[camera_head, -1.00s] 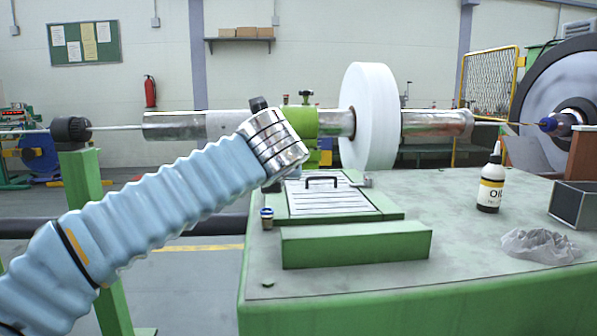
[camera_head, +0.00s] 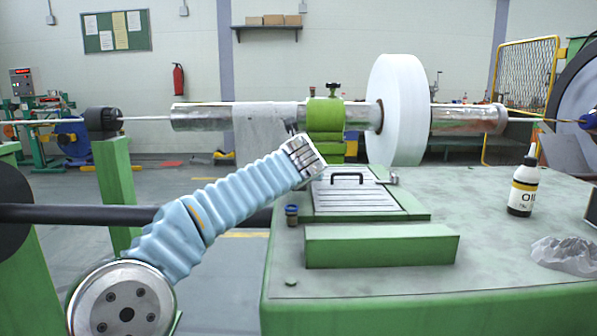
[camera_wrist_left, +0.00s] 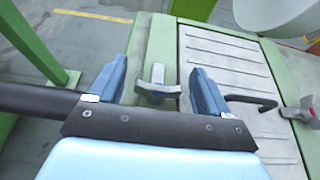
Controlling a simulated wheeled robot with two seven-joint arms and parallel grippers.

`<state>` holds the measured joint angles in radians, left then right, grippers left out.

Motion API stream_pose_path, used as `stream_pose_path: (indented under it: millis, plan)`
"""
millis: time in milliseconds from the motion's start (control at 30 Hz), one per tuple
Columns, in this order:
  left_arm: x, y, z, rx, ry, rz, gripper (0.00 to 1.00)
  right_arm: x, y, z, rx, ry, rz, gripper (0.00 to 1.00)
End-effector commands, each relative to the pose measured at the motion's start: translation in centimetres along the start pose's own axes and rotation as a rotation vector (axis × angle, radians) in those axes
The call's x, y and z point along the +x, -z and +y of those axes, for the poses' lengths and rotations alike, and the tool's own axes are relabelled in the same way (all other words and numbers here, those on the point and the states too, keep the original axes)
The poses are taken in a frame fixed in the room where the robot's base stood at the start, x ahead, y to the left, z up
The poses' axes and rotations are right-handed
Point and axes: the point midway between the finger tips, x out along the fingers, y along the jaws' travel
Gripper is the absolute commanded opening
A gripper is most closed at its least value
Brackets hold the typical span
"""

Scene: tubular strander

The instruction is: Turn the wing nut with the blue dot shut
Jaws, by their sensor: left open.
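The wing nut with the blue dot (camera_wrist_left: 158,85) shows in the left wrist view, on the green edge strip left of the slatted cover. Its grey wings lie roughly crosswise, with one part pointing up in the picture. My left gripper (camera_wrist_left: 158,68) is open, with a blue finger on each side of the nut and a gap to both. In the head view my arm's silver wrist covers the gripper and this nut. A second wing nut with a red mark (camera_wrist_left: 300,108) sits on the cover's right side; it also shows in the head view (camera_head: 390,176). My right gripper is not in view.
The slatted cover (camera_head: 350,199) has a black handle (camera_head: 347,177). A green block (camera_head: 382,246) lies in front of it, with a small jar (camera_head: 291,215) to its left. An oil bottle (camera_head: 523,188) and a crumpled cloth (camera_head: 566,255) are at right. A white disc (camera_head: 397,110) stands behind.

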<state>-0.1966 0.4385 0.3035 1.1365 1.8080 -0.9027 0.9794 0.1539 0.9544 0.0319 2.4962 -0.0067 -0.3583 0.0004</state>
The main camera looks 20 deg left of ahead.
Motion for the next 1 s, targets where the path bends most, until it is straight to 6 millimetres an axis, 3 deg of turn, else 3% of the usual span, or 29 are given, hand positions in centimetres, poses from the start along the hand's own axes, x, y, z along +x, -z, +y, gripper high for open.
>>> stream_pose_path:
  millis: [200,533,1000]
  plan:
    - [0.02,0.01,0.02,0.000,0.000,0.000,0.77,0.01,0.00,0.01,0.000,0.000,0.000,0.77]
    - [-0.01,0.01,0.02,0.000,0.000,0.000,0.28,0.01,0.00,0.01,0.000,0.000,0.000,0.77]
    - [0.06,0.02,0.27,0.046,0.112,0.001,0.28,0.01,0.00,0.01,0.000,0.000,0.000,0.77]
